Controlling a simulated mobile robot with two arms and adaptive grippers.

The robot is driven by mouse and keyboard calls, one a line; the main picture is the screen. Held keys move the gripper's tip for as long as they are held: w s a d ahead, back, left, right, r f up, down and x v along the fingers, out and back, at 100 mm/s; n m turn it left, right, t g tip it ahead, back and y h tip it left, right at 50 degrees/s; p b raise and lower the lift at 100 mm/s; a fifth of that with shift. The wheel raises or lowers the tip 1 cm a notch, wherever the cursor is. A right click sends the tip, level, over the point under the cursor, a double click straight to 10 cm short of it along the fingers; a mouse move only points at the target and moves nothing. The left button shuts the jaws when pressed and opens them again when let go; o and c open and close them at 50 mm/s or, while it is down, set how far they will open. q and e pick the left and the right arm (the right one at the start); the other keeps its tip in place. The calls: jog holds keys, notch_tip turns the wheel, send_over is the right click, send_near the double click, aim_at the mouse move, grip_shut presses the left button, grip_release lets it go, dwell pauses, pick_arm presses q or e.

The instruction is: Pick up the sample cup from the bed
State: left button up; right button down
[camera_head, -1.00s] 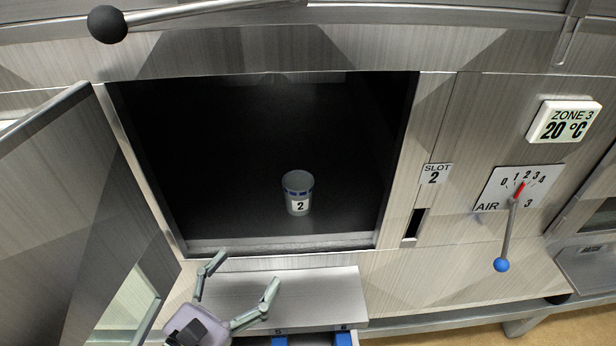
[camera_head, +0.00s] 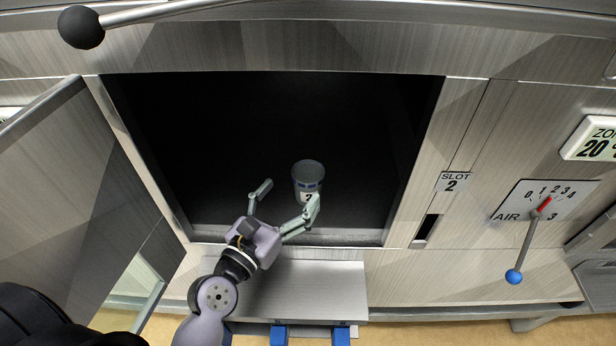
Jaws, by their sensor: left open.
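My right gripper is not in view.
The open door (camera_head: 75,190) stands at the left. A metal shelf (camera_head: 320,290) lies below the opening. A lever with a blue knob (camera_head: 514,276) and the slot 2 label (camera_head: 453,182) are at the right. A black ball knob (camera_head: 80,27) is at top left.

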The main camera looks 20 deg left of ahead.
aim_at(316, 163)
pick_arm(q)
jog(key=shift+w+d+r, duration=0.1)
jog(key=shift+w+d, duration=0.05)
jog(key=shift+w, duration=0.85)
jog(key=p+x, duration=0.1)
jog(key=x, duration=0.1)
jog(key=p+x, duration=0.1)
jog(key=x, duration=0.1)
jog(key=shift+w+d+r, duration=0.1)
jog(key=shift+w+d, duration=0.3)
jog(key=shift+w, duration=0.35)
jog(key=shift+s, duration=0.15)
jog(key=shift+c, duration=0.8)
jog(key=c, duration=1)
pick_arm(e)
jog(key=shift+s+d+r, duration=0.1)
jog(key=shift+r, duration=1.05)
